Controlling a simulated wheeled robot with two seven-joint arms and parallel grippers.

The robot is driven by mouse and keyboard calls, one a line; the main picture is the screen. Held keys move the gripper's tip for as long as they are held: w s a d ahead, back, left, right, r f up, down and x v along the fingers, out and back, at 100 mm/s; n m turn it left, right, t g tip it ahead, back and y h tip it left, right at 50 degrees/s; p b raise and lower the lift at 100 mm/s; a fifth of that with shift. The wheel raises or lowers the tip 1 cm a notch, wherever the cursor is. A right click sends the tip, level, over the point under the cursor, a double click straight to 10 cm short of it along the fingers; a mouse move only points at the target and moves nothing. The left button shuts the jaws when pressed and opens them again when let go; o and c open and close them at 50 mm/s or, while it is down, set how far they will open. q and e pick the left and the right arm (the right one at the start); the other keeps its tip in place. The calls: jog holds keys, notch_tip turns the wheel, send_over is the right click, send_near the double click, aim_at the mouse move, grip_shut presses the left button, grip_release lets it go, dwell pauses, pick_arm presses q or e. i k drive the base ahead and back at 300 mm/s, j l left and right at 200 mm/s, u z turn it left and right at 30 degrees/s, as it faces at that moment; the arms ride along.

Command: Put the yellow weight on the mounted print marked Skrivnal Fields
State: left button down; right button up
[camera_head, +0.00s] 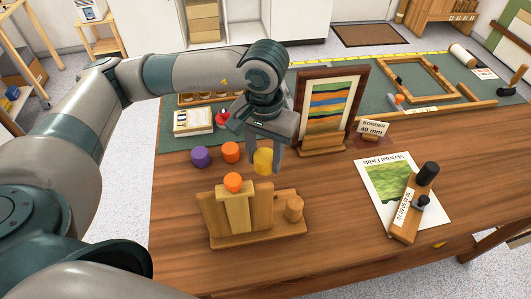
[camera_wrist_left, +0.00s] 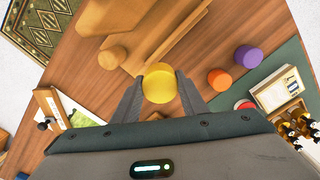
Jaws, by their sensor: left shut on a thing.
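The yellow weight (camera_head: 263,161) is a short cylinder between the fingers of my left gripper (camera_head: 275,146). The left wrist view shows the weight (camera_wrist_left: 159,83) gripped between both fingertips (camera_wrist_left: 160,88); whether it is clear of the table I cannot tell. The print marked Skrivnal Fields (camera_head: 389,178) lies flat at the right of the table, a green field picture with a white border. A wooden block with a dark knob and label (camera_head: 405,212) lies across its right part. In the left wrist view the print (camera_wrist_left: 78,112) is partly hidden. My right gripper is not in view.
A wooden stand (camera_head: 250,226) with an orange knob is in front of the gripper. Orange (camera_head: 230,152) and purple (camera_head: 200,156) weights stand to its left. A framed striped print (camera_head: 330,100) stands upright just behind right. Bare tabletop (camera_head: 335,195) lies between stand and print.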

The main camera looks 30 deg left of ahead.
aim_at(391, 171)
jog(key=i+l+u, duration=0.1)
jog(key=l, duration=0.25)
jog(key=i+l+u, duration=0.2)
jog(key=l, duration=0.45)
jog(key=i+l+u, duration=0.1)
jog(key=l, duration=0.3)
jog(key=i+l+u, duration=0.1)
jog(key=i+l, duration=0.15)
jog(key=k+l, duration=0.05)
jog(key=l, duration=0.05)
